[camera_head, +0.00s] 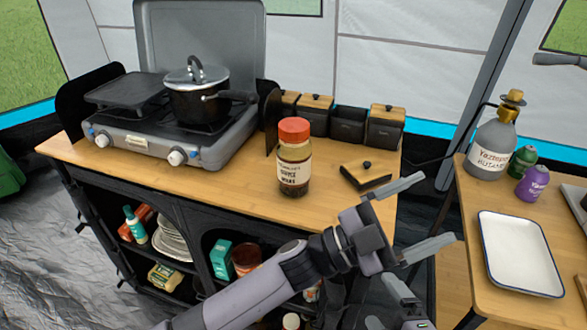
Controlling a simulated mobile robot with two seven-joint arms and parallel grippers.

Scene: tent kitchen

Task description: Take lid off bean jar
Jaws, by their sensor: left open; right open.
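A clear jar (294,170) with a red lid (294,131) stands upright near the wooden counter's front edge; its label is too small to read surely. A dark square lid with a wooden top and black knob (366,174) lies on the counter to its right. Behind it is a row of dark canisters; one dark canister (348,124) shows no wooden lid. I cannot tell which is the bean jar. My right gripper (400,298) is open, partly cut off at the bottom edge.
A camp stove (180,140) with a black pot (200,103) stands at the counter's left. A side table (478,270) at right holds a gas bottle (493,145), small canisters and a white tray (519,254). A gap separates the counter and side table.

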